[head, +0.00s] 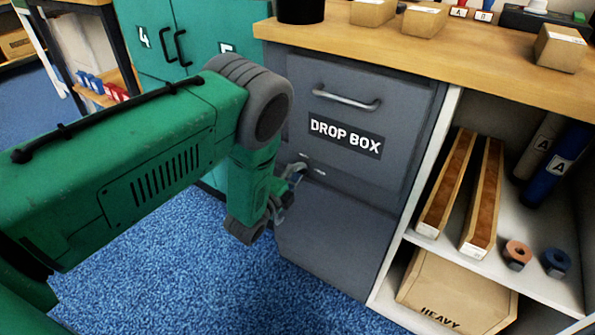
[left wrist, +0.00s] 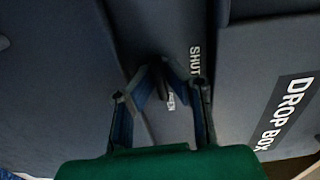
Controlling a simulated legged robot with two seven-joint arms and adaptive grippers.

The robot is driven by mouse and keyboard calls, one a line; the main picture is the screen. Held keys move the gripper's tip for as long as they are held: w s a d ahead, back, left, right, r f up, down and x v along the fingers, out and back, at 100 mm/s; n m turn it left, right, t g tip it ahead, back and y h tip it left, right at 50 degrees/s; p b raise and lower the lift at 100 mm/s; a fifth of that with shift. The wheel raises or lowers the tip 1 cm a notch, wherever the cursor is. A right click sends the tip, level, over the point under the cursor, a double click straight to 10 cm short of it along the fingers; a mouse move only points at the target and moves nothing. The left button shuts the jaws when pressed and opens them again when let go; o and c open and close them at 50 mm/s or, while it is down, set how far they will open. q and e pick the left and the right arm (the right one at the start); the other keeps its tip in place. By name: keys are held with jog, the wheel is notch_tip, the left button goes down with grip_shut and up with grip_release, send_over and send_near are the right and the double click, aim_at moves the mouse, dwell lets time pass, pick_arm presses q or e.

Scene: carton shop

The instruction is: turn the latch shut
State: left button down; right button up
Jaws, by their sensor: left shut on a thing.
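The grey drop box (head: 350,200) stands under the counter, with a DROP BOX sign (head: 346,138) on its upper front. My left gripper (head: 287,190) is at its front, by the seam below the sign. In the left wrist view my left gripper (left wrist: 160,75) has its fingers drawn together on the dark latch (left wrist: 162,88), mostly hidden between them. A SHUT label (left wrist: 195,61) is right of the fingertips. A smaller label (left wrist: 171,101), seemingly OPEN, is just below them. The latch's exact angle is hard to tell. My right gripper is not in view.
A bar handle (head: 346,100) sticks out above the sign. The wooden counter (head: 390,52) overhangs the box and carries small cartons. Shelves at right hold long trays, rolls and a HEAVY carton (head: 455,295). Blue carpet (head: 200,275) is clear below my arm.

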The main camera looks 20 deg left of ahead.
pick_arm(q)
jog(key=shift+w+n, duration=0.1)
jog(key=shift+n, duration=0.2)
jog(key=n+p, duration=0.2)
jog(key=n, duration=0.2)
jog(key=shift+r+n, duration=0.1)
jog(key=shift+n, duration=0.3)
jog(key=n+p, duration=0.2)
jog(key=n, duration=0.6)
jog(key=shift+n+p, duration=0.35)
jog(key=shift+n, duration=1.65)
jog(key=shift+w+n, duration=0.1)
jog(key=shift+n, duration=0.2)
jog(key=c, duration=1.7)
grip_release()
jog(key=shift+o, duration=0.3)
jog(key=shift+f, duration=0.2)
